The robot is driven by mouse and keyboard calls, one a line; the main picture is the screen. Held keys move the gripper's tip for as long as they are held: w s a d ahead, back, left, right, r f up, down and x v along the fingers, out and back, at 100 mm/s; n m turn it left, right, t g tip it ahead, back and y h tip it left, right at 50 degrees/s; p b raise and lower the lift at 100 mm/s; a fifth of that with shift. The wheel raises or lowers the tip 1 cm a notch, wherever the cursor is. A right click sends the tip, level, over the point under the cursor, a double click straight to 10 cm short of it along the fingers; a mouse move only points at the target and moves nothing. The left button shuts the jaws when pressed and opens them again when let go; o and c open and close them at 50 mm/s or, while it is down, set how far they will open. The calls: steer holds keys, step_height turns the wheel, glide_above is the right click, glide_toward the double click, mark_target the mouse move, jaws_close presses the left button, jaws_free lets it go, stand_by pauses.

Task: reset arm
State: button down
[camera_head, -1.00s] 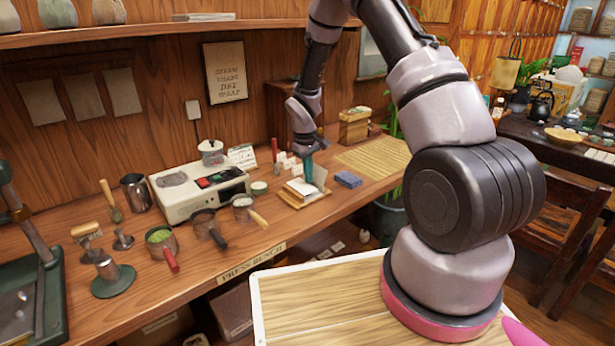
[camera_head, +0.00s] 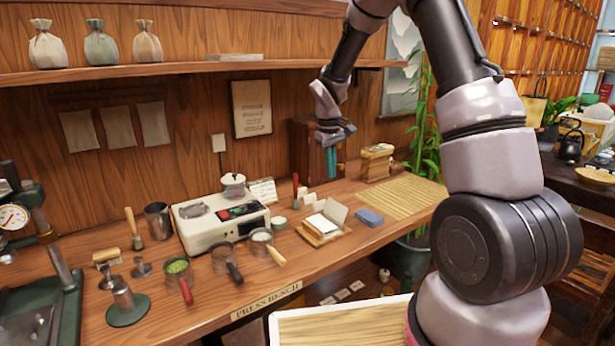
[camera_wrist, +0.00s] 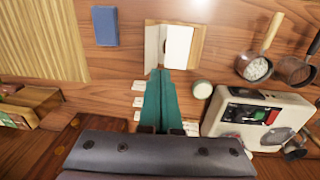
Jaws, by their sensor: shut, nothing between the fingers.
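My gripper (camera_head: 331,174) is shut and empty, its teal fingers pointing down. It hangs above the back of the press bench (camera_head: 150,325), in front of a dark wooden box (camera_head: 302,150). In the wrist view the two teal fingers (camera_wrist: 157,74) lie side by side, with nothing between them. Ahead of the fingertips there is a small wooden stand with white paper (camera_wrist: 177,47), which shows in the head view (camera_head: 322,226) too. The fingers appear apart from it.
A scale-like device (camera_head: 222,220), a blue block (camera_head: 369,217), a bamboo mat (camera_head: 405,197) and a wooden box (camera_head: 376,162) are near. Cups with handles stand in front of the device. A shelf (camera_head: 180,69) with cloth bags runs above. A plant (camera_head: 425,120) stands right.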

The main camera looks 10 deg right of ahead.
steer(key=s+d+r+m+t+y, duration=0.1)
steer(key=s+d+r+m+t, duration=0.1)
steer(key=s+r, duration=0.55)
steer(key=s+d+r+m+t, duration=0.1)
steer(key=s+d+r+m, duration=0.3)
steer(key=r, duration=0.7)
steer(key=s+r+m+t+y, duration=0.1)
steer(key=s+r+t, duration=0.1)
steer(key=s, duration=0.6)
steer(key=s+a+r+m+t, duration=0.1)
steer(key=s+r, duration=0.3)
steer(key=s, duration=0.5)
steer(key=shift+s+a+r+m+t+y, duration=0.3)
steer(key=shift+m+t+y, duration=0.1)
steer(key=shift+m, duration=0.2)
